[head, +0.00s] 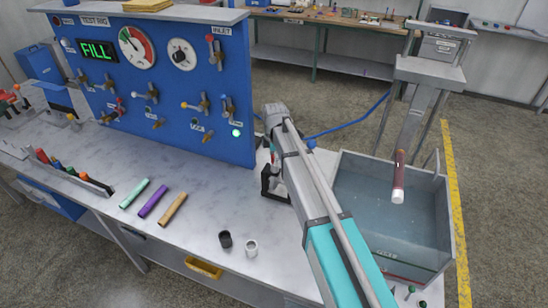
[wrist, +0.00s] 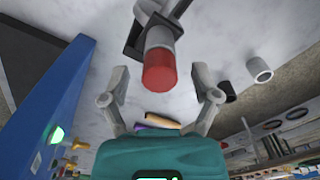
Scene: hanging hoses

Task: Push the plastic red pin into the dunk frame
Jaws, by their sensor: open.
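A cylinder with a red end (wrist: 159,76) and a grey body shows in the wrist view, set in a dark bracket. It looks like the red pin, but I cannot be sure. My gripper (wrist: 160,97) is open and empty, with one finger on each side of the red end; I cannot tell the depth gap. In the head view my arm hides the fingers, beside a black stand (head: 269,182) on the bench. A grey frame (head: 430,73) stands over the water tank (head: 347,200) and looks like the dunk frame. A dark red tube (head: 399,172) with a white end hangs there.
The blue test panel (head: 180,85) stands close left of my arm. Green, purple (head: 153,201) and tan tubes lie on the bench. A black cap (head: 225,239) and a white cap (head: 251,248) stand near the front. The bench between them is clear.

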